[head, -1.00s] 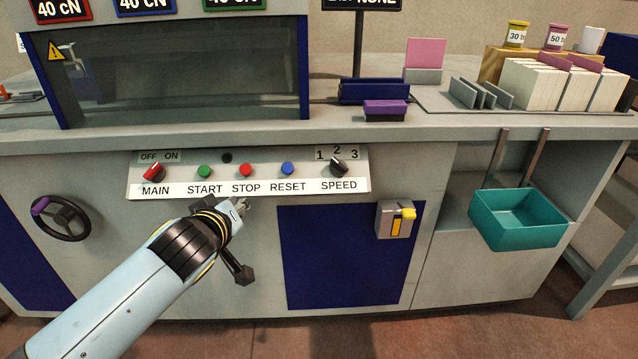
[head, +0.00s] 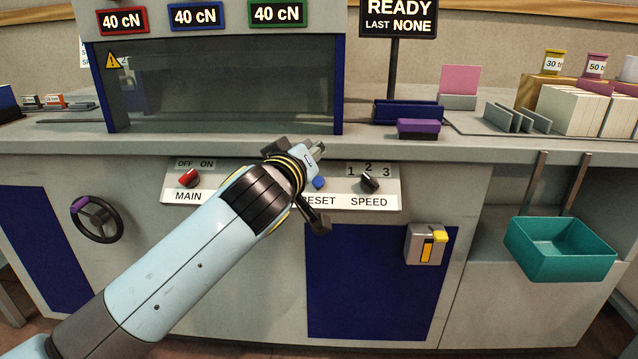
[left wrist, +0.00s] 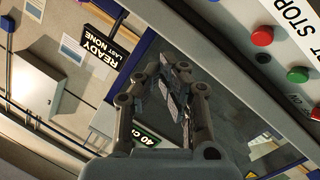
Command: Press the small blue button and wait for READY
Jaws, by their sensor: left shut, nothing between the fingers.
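The small blue RESET button (head: 319,183) is on the front control panel (head: 386,203) in the head view, just below and right of my left gripper. My left gripper (head: 318,150) is shut and empty in front of the panel's upper edge, apart from the button as far as I can tell. Its arm hides the START and STOP buttons. In the left wrist view the closed fingers (left wrist: 186,92) point toward the dark window area. The display sign (head: 397,18) reads READY, LAST NONE. My right gripper is in neither view.
The red MAIN knob (head: 188,179) and the black SPEED knob (head: 369,183) flank the buttons. A yellow-handled box (head: 426,245) and teal bin (head: 560,250) are lower right.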

